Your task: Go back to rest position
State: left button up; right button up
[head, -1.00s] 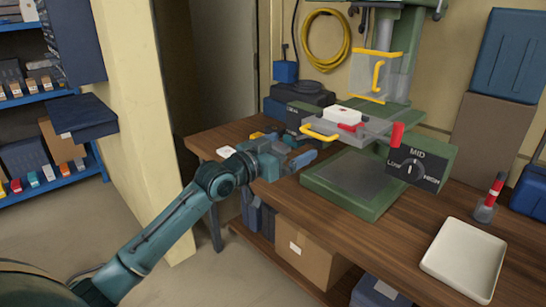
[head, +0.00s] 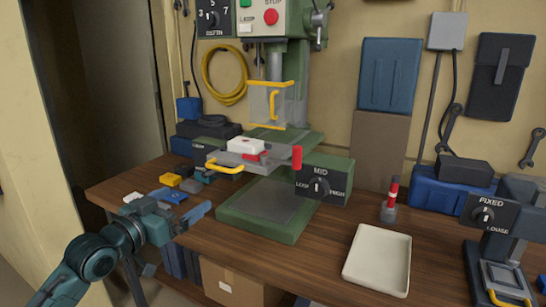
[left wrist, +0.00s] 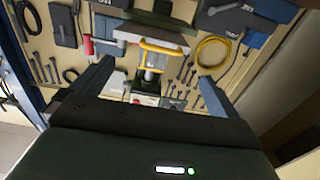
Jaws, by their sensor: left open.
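My left gripper (head: 190,207) is at the lower left of the head view, over the left front edge of the wooden table (head: 235,250). Its blue fingers are apart, and no object shows between them. In the left wrist view the two fingers (left wrist: 152,88) stand wide apart at either side, with the wall tools and drill press in the distance between them. My left arm comes in from the lower left corner. My right gripper is not in view.
A green drill press (head: 275,225) stands close right of the gripper, with a white box (head: 245,146) on its vise. Small coloured parts (head: 170,180) lie behind the gripper. A white tray (head: 350,276) lies to the right. Open floor is at the left.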

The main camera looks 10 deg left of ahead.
pick_arm(q)
jog(key=s+d+f+g, duration=0.1)
jog(key=s+d+f, duration=0.15)
jog(key=f, duration=0.45)
jog(key=s+d+f+g+y+p, duration=0.1)
jog(key=s+d+f, duration=0.1)
jog(key=s+f, duration=0.3)
jog(key=s+d+f+g, duration=0.1)
jog(key=s+d+f, duration=0.1)
jog(key=f, duration=0.6)
jog(key=s+d+f+g, duration=0.1)
jog(key=s+d+f, duration=0.1)
jog(key=s, duration=0.3)
jog(key=s+d+f+g+y, duration=0.1)
jog(key=s+d+f, duration=0.1)
jog(key=s+f, duration=0.3)
jog(key=s+d+f+n+g+p, duration=0.1)
jog(key=s+d+f, duration=0.1)
jog(key=s, duration=0.4)
jog(key=shift+s+f+y, duration=0.2)
jog(key=shift+f+y, duration=0.1)
jog(key=shift+f, duration=0.5)
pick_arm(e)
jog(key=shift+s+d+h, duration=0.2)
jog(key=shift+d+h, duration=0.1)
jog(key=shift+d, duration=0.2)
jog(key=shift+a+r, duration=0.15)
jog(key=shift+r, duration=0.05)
